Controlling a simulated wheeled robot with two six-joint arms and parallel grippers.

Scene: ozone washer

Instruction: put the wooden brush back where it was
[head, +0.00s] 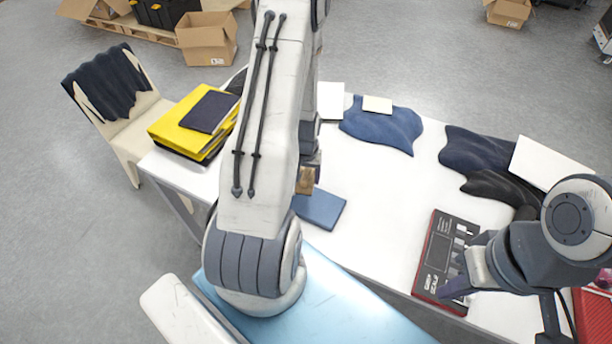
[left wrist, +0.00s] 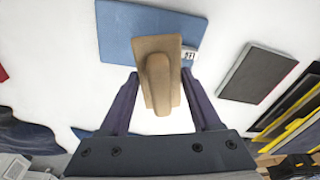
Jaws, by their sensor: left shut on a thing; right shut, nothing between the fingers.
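The wooden brush (head: 305,182) is a small tan block, mostly hidden in the head view by my left arm. In the left wrist view the brush (left wrist: 158,78) lies between the two dark fingers of my left gripper (left wrist: 163,88), which is shut on it. A flat blue pad (head: 322,209) lies on the white table just beside and below the brush; the left wrist view shows the pad (left wrist: 118,35) behind it. I cannot tell whether the brush touches the pad.
Yellow and dark folders (head: 180,135) are stacked at the table's left end. Blue cloth (head: 385,125) and dark cloths (head: 475,150) lie along the back, with a white board (head: 548,165) at right. The table's middle (head: 385,195) is clear. A chair (head: 130,125) stands at left.

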